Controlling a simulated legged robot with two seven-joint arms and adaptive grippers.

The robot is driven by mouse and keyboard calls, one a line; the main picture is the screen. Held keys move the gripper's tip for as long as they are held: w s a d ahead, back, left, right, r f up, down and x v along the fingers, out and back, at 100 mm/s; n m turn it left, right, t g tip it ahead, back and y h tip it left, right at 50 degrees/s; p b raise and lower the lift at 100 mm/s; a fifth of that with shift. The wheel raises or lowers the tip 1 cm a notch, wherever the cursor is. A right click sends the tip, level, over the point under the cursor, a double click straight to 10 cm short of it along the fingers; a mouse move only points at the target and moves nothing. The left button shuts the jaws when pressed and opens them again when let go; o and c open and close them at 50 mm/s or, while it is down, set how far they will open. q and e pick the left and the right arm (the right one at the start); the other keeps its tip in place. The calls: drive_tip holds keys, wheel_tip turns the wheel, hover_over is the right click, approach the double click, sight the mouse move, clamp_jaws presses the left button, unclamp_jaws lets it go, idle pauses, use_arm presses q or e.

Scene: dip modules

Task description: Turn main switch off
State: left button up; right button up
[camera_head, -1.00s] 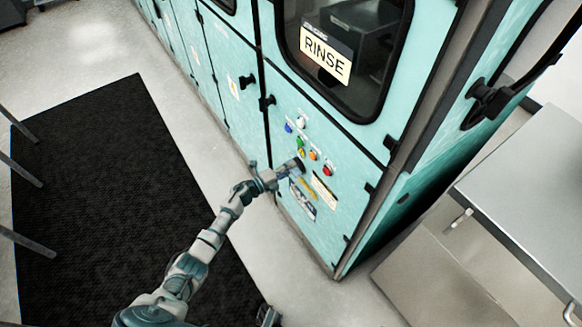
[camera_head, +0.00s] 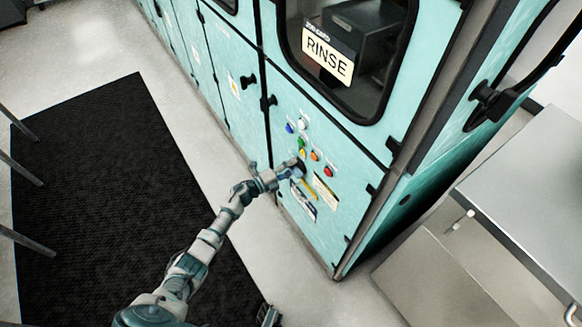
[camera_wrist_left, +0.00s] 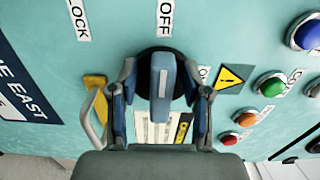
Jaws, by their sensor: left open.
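The main switch, a dark round knob (camera_wrist_left: 143,68), sits on the teal panel below an OFF label (camera_wrist_left: 164,18). My left gripper (camera_wrist_left: 163,82) is open, with a finger on each side of the knob; I cannot tell whether they touch it. A grey-blue bar lies upright over the knob's middle, pointing towards OFF; I cannot tell whether it is the switch handle or another finger. A LOCK label (camera_wrist_left: 77,18) is at the upper left. In the head view the left gripper (camera_head: 292,169) is at the panel and largely covers the switch.
Coloured buttons sit beside the switch: blue (camera_wrist_left: 305,32), green (camera_wrist_left: 270,85), orange (camera_wrist_left: 246,117) and red (camera_wrist_left: 229,140). A yellow warning triangle (camera_wrist_left: 231,77) is close to the right finger. A metal table (camera_head: 530,190) stands at right. A black mat (camera_head: 110,190) covers the floor at left.

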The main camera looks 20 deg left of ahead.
use_arm(q)
drive_tip(key=v, duration=1.2)
use_arm(e)
drive_tip(key=shift+s, duration=0.1)
use_arm(q)
drive_tip(key=shift+w+f, duration=0.1)
drive_tip(key=shift+f, duration=0.05)
use_arm(e)
drive_tip(key=shift+d, duration=0.1)
